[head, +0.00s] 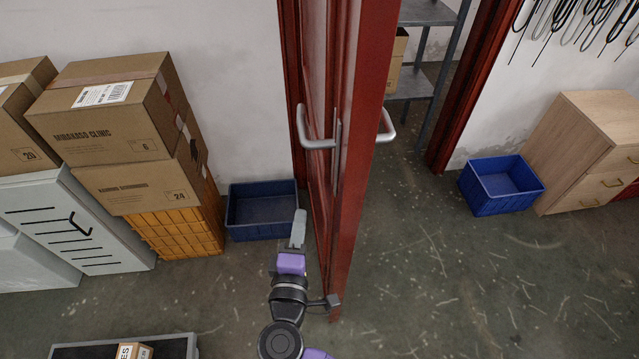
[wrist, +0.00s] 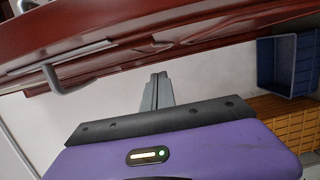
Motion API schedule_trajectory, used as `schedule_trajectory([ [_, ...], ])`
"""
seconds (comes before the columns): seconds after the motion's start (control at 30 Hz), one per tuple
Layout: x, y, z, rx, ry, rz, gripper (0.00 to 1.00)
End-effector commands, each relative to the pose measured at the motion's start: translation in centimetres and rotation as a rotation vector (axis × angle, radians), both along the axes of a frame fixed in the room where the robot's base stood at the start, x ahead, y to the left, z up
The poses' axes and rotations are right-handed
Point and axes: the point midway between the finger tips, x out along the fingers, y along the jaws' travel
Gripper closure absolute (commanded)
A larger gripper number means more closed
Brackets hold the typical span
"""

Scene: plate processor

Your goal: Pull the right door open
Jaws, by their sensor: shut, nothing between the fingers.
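The red door (head: 362,130) stands swung well out from its frame, seen nearly edge-on in the head view, with the doorway open to its right. It has a silver lever handle (head: 318,143) on its left face and another handle (head: 386,126) on its right face. My gripper (head: 299,216) is shut and empty on the left side of the door, below and left of the handle. In the wrist view, my shut fingers (wrist: 158,78) point toward the wall, the door (wrist: 130,30) crosses the top, and a handle (wrist: 62,78) shows at left, apart from the fingers.
A blue bin (head: 262,228) sits by the wall left of the door. Cardboard boxes (head: 115,130) stand on an orange crate (head: 180,232) further left. Right of the door are another blue bin (head: 500,190), a wooden drawer cabinet (head: 575,150) and open floor. A grey shelf (head: 428,12) stands beyond the doorway.

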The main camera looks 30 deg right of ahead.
Motion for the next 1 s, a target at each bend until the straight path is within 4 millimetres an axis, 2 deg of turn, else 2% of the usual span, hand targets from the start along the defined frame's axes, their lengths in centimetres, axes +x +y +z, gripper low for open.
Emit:
schedule_trajectory([
  [0.1, 0.7, 0.4, 1.0, -0.028, -0.026, -0.018, 1.0],
  [0.27, 1.8, -0.2, 1.3, -0.034, -0.031, -0.023, 1.0],
  [0.73, 9.2, -5.0, 1.3, -0.032, -0.03, -0.023, 1.0],
  [1.0, 8.1, -8.1, 1.3, -0.031, -0.028, -0.022, 1.0],
])
